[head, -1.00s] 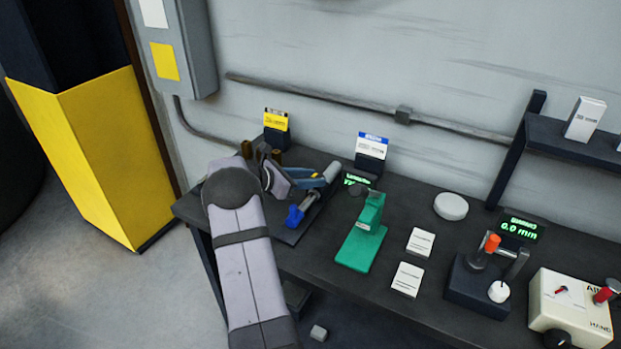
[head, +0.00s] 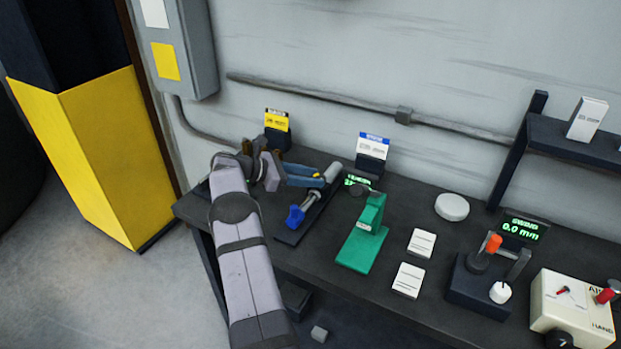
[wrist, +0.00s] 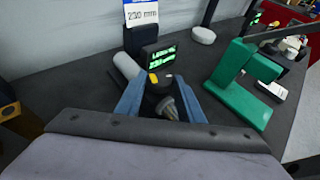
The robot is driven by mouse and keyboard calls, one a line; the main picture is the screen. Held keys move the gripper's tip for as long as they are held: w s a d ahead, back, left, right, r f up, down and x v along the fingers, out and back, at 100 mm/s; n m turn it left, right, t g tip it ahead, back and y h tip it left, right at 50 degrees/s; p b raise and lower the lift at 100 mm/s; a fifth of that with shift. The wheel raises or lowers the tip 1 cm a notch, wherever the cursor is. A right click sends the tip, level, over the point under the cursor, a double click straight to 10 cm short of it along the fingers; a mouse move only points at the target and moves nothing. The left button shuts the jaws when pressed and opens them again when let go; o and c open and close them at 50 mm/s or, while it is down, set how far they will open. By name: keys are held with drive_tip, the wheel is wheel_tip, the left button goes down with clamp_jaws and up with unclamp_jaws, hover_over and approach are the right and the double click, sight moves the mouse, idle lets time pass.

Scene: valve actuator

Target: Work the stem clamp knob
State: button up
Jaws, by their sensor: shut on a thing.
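The stem fixture (head: 288,238) lies on the bench as a dark plate bearing a grey cylinder (head: 332,172) and a blue end piece (head: 294,216). In the wrist view, a dark knob with a yellow mark (wrist: 163,84) sits between the blue fingertips of my gripper (wrist: 159,79). My gripper is shut on this knob. A grey ribbed piece (wrist: 167,108) shows just below it, and the grey cylinder lies left of the fingers (wrist: 127,65). In the head view, my gripper (head: 319,177) reaches in from the left, and its fingers largely hide the knob.
A green stand (head: 362,240) stands right of the fixture. A lit length display (wrist: 161,56) and a blue-topped sign (head: 372,147) stand behind. White cards (head: 420,243), a swing gauge (head: 482,280) and a cream box (head: 572,305) lie farther right. The wall is close behind the bench.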

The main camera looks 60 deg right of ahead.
drive_tip(key=shift+r, duration=0.15)
drive_tip(key=o, duration=1.1)
drive_tip(key=shift+c, duration=0.2)
drive_tip(key=b+v, duration=0.2)
drive_tip(key=v, duration=0.5)
